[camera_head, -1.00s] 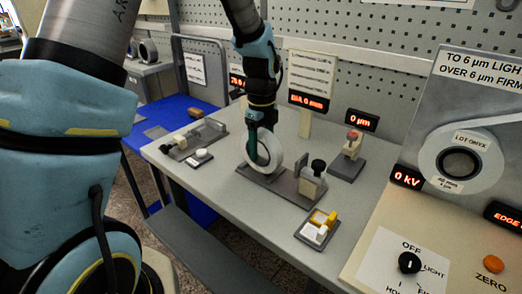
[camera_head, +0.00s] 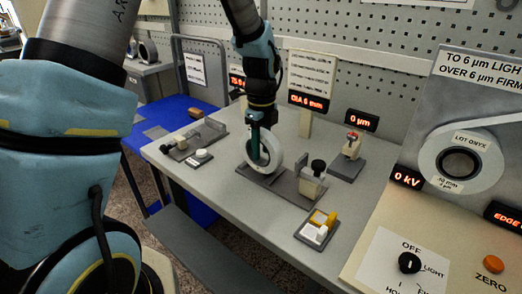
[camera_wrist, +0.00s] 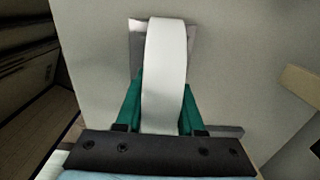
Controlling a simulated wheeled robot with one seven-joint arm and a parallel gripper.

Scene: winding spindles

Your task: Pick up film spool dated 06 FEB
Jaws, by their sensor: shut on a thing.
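A white ring-shaped film spool (camera_head: 269,152) stands upright at the grey spindle fixture (camera_head: 285,186) in the middle of the bench. My gripper (camera_head: 254,152) is above the fixture, shut on the spool, with a green finger in front of its face. In the wrist view, the spool (camera_wrist: 165,75) shows edge-on between the two green fingers of my gripper (camera_wrist: 160,105). I cannot read a date on it. Whether its lower rim touches the fixture is hard to tell. Another white spool marked LOT ONYX (camera_head: 462,162) sits on the panel at the right.
A second fixture (camera_head: 192,140) with a white button (camera_head: 200,156) is at the left. A small stand with a red top (camera_head: 350,150) is behind right. The control panel (camera_head: 425,245) fills the right side.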

